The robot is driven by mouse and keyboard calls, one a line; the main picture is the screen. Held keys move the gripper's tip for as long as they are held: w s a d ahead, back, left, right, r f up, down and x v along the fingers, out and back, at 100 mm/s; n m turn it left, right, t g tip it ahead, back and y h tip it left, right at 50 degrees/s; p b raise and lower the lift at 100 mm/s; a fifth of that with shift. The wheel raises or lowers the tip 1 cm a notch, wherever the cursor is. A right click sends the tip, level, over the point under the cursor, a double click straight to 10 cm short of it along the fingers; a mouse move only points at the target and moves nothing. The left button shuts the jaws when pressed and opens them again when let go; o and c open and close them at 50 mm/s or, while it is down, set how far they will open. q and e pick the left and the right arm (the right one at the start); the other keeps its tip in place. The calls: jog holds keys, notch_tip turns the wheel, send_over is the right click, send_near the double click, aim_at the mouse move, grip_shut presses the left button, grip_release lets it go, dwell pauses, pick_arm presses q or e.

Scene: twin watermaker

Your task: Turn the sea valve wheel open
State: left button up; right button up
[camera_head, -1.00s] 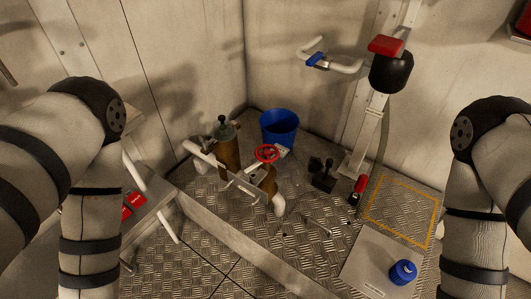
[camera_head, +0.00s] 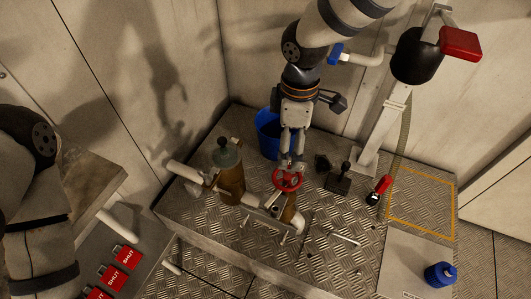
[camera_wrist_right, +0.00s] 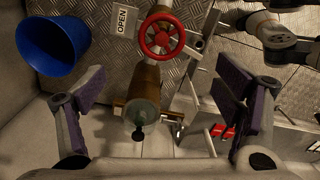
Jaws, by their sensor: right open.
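The red sea valve wheel (camera_head: 287,180) sits on a brass valve body in the pipework on the raised metal floor. It also shows in the right wrist view (camera_wrist_right: 162,37), near the top and centre. My right gripper (camera_head: 291,164) hangs pointing down over the wheel, its fingertips close to the rim. In the wrist view its two fingers (camera_wrist_right: 160,90) are spread wide with nothing between them. I cannot tell whether a fingertip touches the wheel. A white OPEN plate (camera_wrist_right: 122,20) lies beside the wheel. My left arm shows at the left edge; its gripper is out of view.
A brass strainer (camera_head: 228,172) stands left of the wheel and a blue bucket (camera_head: 268,134) behind. A black lever pedestal (camera_head: 339,178), red-handled item (camera_head: 379,188) and blue cap (camera_head: 440,274) lie right. Red SHUT tags (camera_head: 111,278) are at lower left.

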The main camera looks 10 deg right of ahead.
aim_at(290, 177)
jog(key=f, duration=0.7)
jog(key=f+b, duration=0.1)
jog(key=f, duration=0.3)
jog(key=shift+s+d+f, duration=0.3)
jog(key=shift+f, duration=0.05)
pick_arm(q)
jog(key=shift+s+d+f, duration=0.2)
jog(key=shift+s+f, duration=0.45)
jog(key=shift+s, duration=0.3)
pick_arm(e)
jog(key=c, duration=1.7)
